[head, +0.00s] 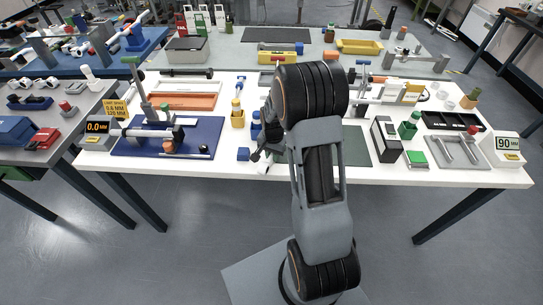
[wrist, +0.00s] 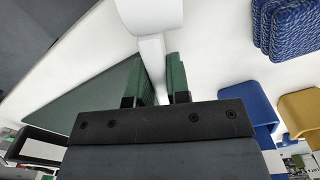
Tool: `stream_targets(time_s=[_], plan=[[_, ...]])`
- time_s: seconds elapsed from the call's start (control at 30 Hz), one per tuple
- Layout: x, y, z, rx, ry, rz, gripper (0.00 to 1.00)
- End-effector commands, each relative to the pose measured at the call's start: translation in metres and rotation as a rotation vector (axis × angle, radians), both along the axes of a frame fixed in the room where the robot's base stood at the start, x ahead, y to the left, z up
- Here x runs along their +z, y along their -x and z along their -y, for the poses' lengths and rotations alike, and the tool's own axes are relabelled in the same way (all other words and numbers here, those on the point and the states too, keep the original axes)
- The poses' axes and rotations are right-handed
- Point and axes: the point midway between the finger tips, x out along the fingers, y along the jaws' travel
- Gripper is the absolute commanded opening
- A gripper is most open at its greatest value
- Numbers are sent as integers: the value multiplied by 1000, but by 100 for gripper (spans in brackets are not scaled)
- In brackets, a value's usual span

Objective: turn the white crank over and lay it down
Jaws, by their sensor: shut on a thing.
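The white crank (wrist: 150,18) shows in the wrist view as a smooth white piece running from the top edge down between the fingers. My gripper (wrist: 163,75) has green finger pads, and they are shut on the crank's narrow lower part. I cannot tell whether the crank touches the table.
A dark green mat (wrist: 95,98) lies beside the gripper. Blue textured pads (wrist: 287,28), a blue piece (wrist: 248,103) and a yellow holder (wrist: 300,112) are on the other side. A blue board (head: 125,147) with a fixture stands left.

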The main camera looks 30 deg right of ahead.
Motion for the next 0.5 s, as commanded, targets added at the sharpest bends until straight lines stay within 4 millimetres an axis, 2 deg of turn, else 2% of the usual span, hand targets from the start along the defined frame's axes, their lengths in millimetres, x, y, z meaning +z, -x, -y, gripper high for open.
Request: stream_targets(time_s=[0.1,0.5], plan=[[0,0,0,1,0,0,0],[2,0,0,1,0,1,0]])
